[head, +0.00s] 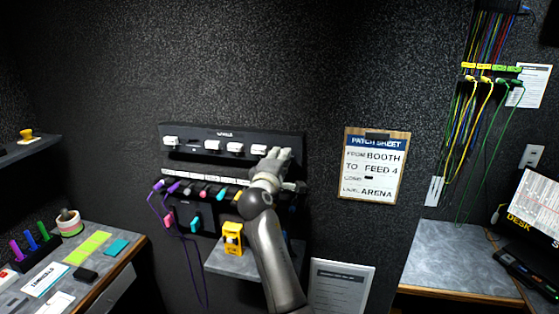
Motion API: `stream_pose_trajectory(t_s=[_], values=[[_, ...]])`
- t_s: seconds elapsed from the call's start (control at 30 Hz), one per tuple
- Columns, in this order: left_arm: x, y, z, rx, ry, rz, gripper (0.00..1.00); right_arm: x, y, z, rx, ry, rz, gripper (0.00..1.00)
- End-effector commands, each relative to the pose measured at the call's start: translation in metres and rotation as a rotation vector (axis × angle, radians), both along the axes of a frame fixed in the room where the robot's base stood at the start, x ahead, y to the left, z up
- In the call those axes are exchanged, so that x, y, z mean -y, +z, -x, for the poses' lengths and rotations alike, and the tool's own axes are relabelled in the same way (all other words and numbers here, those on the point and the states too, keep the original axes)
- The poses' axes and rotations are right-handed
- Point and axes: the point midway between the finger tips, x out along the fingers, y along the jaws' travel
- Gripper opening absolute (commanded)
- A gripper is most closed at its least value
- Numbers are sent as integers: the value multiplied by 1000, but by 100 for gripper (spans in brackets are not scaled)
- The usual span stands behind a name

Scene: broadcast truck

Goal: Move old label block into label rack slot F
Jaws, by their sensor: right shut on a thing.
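The dark label rack (205,132) is on the wall left of centre, with several white label blocks such as this one (171,141) along it. A gap without a white block shows between the leftmost block and the others. My right gripper (279,155) is at the right end of the rack, shut on what seems to be the old label block. The gripper hides most of that block and the slot behind it, so I cannot tell whether the block is inside the slot. My left gripper is out of view.
Below the rack is a patch strip (205,178) with coloured plugs and purple cables. A yellow device (232,238) stands on a small grey shelf (222,264) beside my right arm. A patch sheet clipboard (374,165) hangs to the right, with bare wall between it and the rack.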

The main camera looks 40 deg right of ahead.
Motion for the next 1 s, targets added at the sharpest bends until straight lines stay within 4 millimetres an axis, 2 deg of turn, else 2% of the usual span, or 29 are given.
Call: stream_pose_trajectory(t_s=[0.8,0.83,1.0], values=[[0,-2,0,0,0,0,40,16,1,-13,1,-1,3,0],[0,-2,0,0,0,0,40,16,1,-13,1,-1,2,20],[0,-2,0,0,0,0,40,15,1,-13,1,-1,2,42]])
